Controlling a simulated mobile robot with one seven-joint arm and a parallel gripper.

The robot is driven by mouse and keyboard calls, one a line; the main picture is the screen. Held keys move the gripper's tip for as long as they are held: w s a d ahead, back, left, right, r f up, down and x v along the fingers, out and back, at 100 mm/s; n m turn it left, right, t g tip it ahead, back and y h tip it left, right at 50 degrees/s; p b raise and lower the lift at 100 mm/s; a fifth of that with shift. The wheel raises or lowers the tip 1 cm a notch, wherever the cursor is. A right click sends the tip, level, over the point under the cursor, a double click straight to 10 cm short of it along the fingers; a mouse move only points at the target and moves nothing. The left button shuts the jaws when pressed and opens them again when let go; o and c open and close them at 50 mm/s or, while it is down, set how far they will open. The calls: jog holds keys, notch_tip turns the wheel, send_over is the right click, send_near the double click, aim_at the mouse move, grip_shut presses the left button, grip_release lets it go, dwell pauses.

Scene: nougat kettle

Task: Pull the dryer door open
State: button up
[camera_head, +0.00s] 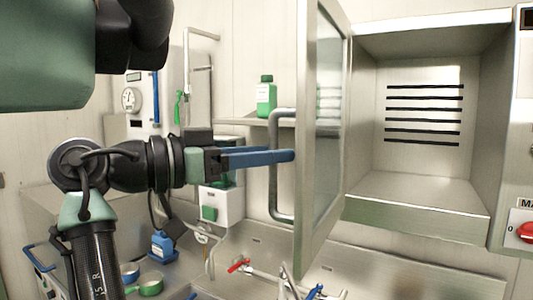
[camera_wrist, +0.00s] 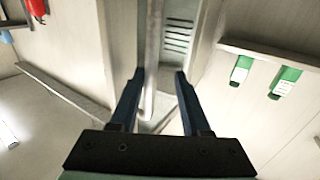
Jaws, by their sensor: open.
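The dryer door (camera_head: 309,205) has a steel frame and a glass pane. It stands swung out from the dryer (camera_head: 415,190), whose chamber shows open with dark slots in the back wall. The door's bar handle (camera_head: 274,195) is on its left side. My gripper (camera_head: 285,156) has blue fingers that reach across the handle near its middle height. In the wrist view, the handle (camera_wrist: 154,45) runs between the two spread fingers of my gripper (camera_wrist: 159,75), apparently without being clamped. The near finger hides part of the handle in the head view.
A green bottle (camera_head: 266,97) stands on a shelf behind the handle. Below are a steel sink area with a red-handled tap (camera_head: 239,266), a blue bottle (camera_head: 162,245) and a green pan (camera_head: 150,287). A red knob (camera_head: 526,232) is at the right edge.

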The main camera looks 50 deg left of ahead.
jog(key=s+a, duration=0.2)
jog(key=s, duration=1)
jog(key=shift+s+a+b, duration=0.25)
jog(key=shift+s+b, duration=0.1)
jog(key=shift+b, duration=0.1)
